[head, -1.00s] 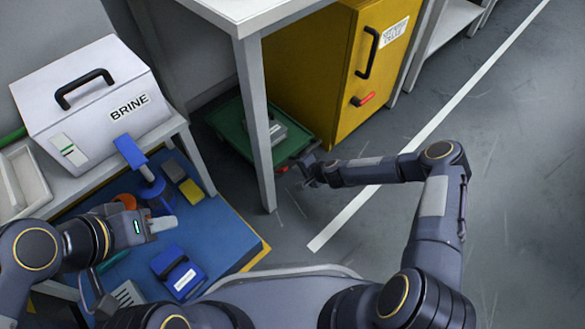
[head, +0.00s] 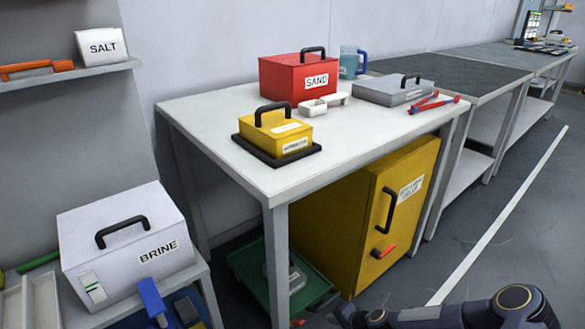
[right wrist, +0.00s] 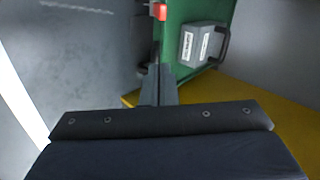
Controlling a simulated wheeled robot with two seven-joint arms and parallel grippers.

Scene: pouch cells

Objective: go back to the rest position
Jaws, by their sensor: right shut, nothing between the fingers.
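My right gripper (head: 340,310) is at the bottom edge of the head view, partly cut off, with my dark forearm to its right. In the right wrist view its fingers (right wrist: 158,85) are together with nothing between them. Beyond them is the green tray (right wrist: 172,55) holding a grey case (right wrist: 203,43) with a dark handle and white labels. The tray also shows in the head view (head: 255,285), low under the white table. My left gripper is not in view.
The white table (head: 215,150) bears a yellow case (head: 268,132), a red SAND box (head: 290,82) and a grey case (head: 375,92). A yellow cabinet (head: 345,235) stands under it. The BRINE box (head: 125,240) is at left. Floor (head: 480,245) is clear at right.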

